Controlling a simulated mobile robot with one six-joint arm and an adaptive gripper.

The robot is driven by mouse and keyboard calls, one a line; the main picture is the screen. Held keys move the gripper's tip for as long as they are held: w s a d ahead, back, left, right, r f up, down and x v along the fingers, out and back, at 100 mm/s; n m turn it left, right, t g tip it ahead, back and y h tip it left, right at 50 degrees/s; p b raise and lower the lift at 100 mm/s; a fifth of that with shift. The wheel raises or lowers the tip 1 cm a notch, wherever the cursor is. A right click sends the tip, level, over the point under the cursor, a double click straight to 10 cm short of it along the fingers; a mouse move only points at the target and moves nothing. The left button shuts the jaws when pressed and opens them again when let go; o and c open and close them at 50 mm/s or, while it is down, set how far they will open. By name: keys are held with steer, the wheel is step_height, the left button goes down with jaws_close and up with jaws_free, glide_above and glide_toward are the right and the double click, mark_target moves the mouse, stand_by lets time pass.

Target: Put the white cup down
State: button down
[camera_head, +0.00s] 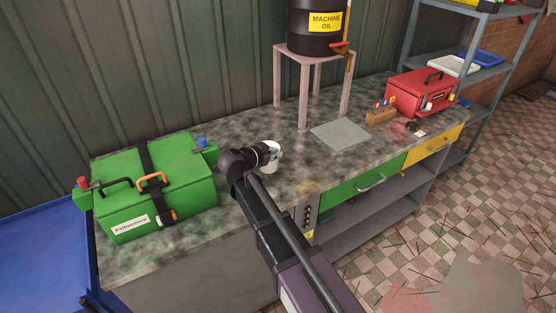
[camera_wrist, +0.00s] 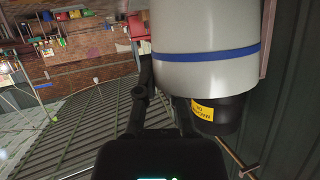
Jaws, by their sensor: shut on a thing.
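The white cup (camera_head: 273,158) is at my gripper (camera_head: 261,151), over the middle of the mottled grey workbench (camera_head: 303,175) in the head view. In the wrist view the cup (camera_wrist: 205,28) fills the upper middle, with a blue band around it. My gripper is shut on the cup. One dark finger (camera_wrist: 142,90) shows beside it, and the cup hides part of the other. The arm covers part of the cup in the head view, and I cannot tell whether its base touches the bench.
A green case (camera_head: 178,180) stands left of the cup. A grey flat plate (camera_head: 341,134) lies to its right. Behind is a stand (camera_head: 303,85) bearing a black machine oil barrel (camera_head: 313,38). A red toolbox (camera_head: 420,95) stands at far right. Bench around the cup is clear.

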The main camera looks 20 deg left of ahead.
mark_target(273, 160)
steer(key=shift+w+d, duration=0.15)
steer(key=shift+w, duration=0.45)
step_height(273, 160, down, 4)
steer(key=b, duration=0.3)
steer(key=shift+r+b, duration=0.15)
steer(key=shift+b, duration=0.2)
steer(key=c, duration=0.8)
jaws_free()
steer(key=shift+o, duration=0.2)
steer(key=shift+r, duration=0.15)
steer(key=shift+s+r, duration=0.1)
steer(key=shift+s, duration=0.25)
steer(key=p+v, duration=0.4)
steer(key=v, duration=0.7)
steer(key=shift+p, duration=0.4)
